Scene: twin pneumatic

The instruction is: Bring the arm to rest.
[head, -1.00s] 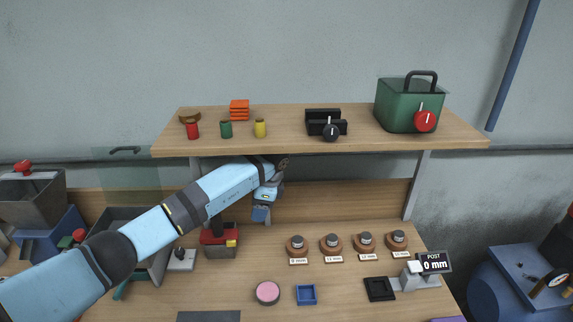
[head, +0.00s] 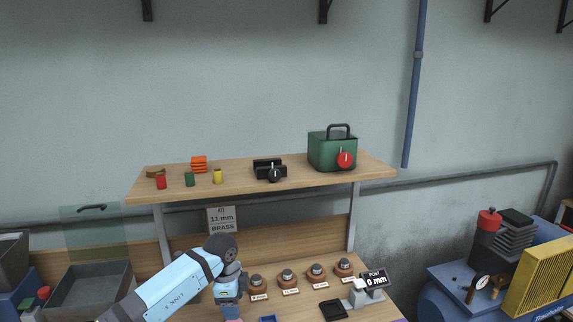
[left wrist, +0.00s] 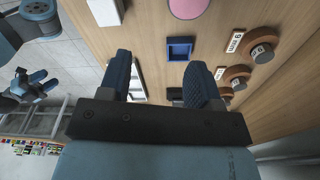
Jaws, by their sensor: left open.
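My left gripper (head: 231,303) is low in the head view, in front of the back panel of the bench, with the arm reaching in from the lower left. In the left wrist view its two dark blue fingers (left wrist: 160,82) stand well apart with nothing between them. It is open and empty above the bench top. The fingertips are not clear in the head view.
The shelf (head: 240,184) above carries a green box (head: 330,152). A grey bin (head: 92,290) is left.

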